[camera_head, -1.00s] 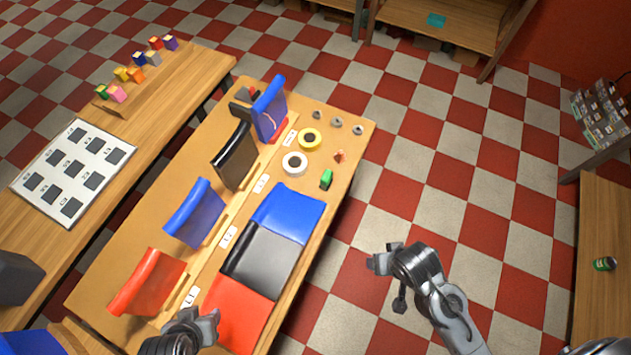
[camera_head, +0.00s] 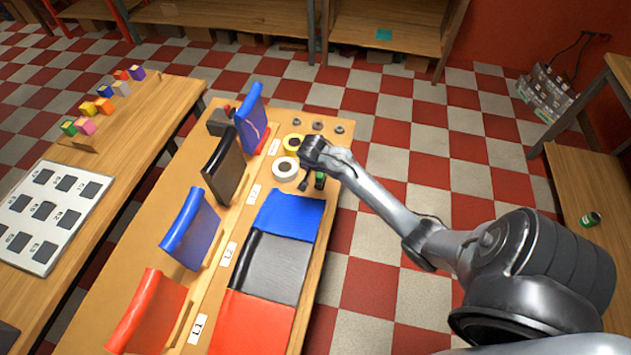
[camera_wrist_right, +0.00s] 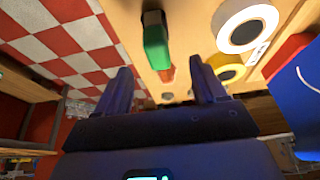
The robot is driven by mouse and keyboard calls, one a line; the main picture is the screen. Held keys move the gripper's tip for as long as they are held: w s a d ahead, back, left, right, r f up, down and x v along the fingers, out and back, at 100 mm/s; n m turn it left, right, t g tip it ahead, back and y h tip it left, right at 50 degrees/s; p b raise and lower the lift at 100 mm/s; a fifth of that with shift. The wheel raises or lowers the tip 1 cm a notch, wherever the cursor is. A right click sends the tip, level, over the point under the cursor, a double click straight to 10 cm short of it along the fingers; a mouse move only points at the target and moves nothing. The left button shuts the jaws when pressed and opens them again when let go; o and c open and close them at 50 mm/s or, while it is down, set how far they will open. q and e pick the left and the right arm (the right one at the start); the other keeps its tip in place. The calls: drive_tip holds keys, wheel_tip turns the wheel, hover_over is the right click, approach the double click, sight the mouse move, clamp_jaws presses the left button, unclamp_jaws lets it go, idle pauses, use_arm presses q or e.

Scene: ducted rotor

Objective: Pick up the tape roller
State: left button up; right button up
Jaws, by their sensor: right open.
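A small green block-like object (camera_head: 320,181) with a dark end lies near the right edge of the wooden table. It may be the tape roller; I cannot be sure. Two rings like tape rolls, one white (camera_head: 285,169) and one yellow (camera_head: 293,143), lie beside it. My right gripper (camera_wrist_right: 163,82) is open and empty. In the head view it is over the table by the green object and partly covers that area. In the right wrist view the green object (camera_wrist_right: 156,45) is ahead of the fingers, not between them. My left gripper is out of view.
The table (camera_head: 140,265) carries upright blue, black and red panels along a rail. Flat blue (camera_head: 288,214), black and red sheets lie at its right side. Several small grey parts (camera_head: 318,125) stand at the far end.

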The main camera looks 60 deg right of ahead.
sight(320, 174)
drive_tip(key=x, duration=0.3)
drive_tip(key=shift+d+f, duration=0.1)
drive_tip(key=shift+f, duration=0.3)
drive_tip(key=shift+a+x, duration=0.1)
drive_tip(key=shift+x, duration=1.25)
drive_tip(key=shift+a+x, duration=0.15)
drive_tip(key=shift+x, duration=1.25)
drive_tip(key=shift+s+f, duration=0.1)
drive_tip(key=shift+s, duration=0.05)
drive_tip(key=c, duration=1.2)
drive_tip(key=shift+c, duration=0.2)
drive_tip(key=shift+r, duration=0.5)
wheel_tip(320, 174, up, 4)
drive_tip(key=shift+s+f, duration=0.1)
drive_tip(key=shift+f, duration=0.15)
drive_tip(key=s+d+r, duration=0.2)
drive_tip(key=s+r, duration=0.4)
drive_tip(key=s, duration=0.5)
drive_tip(key=shift+d+r+p, duration=0.3)
drive_tip(key=shift+d+p, duration=0.1)
